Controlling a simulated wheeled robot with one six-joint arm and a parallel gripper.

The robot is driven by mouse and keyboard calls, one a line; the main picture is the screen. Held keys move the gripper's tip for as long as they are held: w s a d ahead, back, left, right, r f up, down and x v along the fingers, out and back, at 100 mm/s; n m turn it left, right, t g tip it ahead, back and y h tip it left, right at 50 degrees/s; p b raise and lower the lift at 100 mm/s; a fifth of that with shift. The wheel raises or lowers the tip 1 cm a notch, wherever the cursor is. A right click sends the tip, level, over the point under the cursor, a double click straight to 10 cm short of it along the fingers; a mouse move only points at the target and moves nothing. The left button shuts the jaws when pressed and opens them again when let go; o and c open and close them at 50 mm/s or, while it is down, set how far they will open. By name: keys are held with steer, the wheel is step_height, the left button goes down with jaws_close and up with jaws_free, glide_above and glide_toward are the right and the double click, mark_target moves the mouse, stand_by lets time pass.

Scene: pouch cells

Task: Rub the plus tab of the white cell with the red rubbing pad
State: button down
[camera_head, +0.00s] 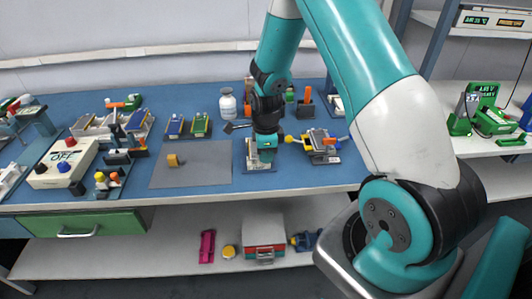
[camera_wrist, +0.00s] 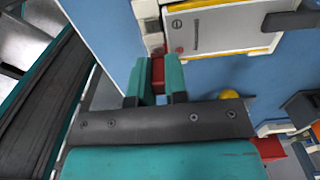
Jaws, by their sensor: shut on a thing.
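My gripper (camera_wrist: 158,72) is shut on the red rubbing pad (camera_wrist: 158,68), whose red face shows between the two teal fingers in the wrist view. A pale flat body with a red dot and a dark dot, which looks like the white cell (camera_wrist: 222,32), lies just beyond the fingertips. The red-dot end is nearest the pad. A small pale strip there looks like the plus tab (camera_wrist: 154,42); I cannot tell whether the pad touches it. In the head view my gripper (camera_head: 266,154) is low over the cell's stand (camera_head: 262,168) and hides much of it.
A device with a yellow knob (camera_head: 290,139) stands close on the right. The grey mat (camera_head: 205,172) with a yellow block (camera_head: 174,160) lies to the left. A white bottle (camera_head: 228,104) stands behind. The table's front edge is close to the stand.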

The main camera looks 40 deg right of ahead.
steer(key=shift+a, duration=0.1)
steer(key=shift+w+a, duration=0.45)
steer(key=shift+a, duration=0.15)
steer(key=shift+s+d+f+p, duration=0.1)
steer(key=shift+s+d+p, duration=0.3)
steer(key=shift+d, duration=0.3)
steer(key=shift+w+a, duration=0.4)
steer(key=shift+a, duration=0.3)
steer(key=shift+s+d, duration=0.5)
steer(key=shift+d, duration=0.2)
step_height(320, 180, up, 7)
steer(key=p, duration=0.6)
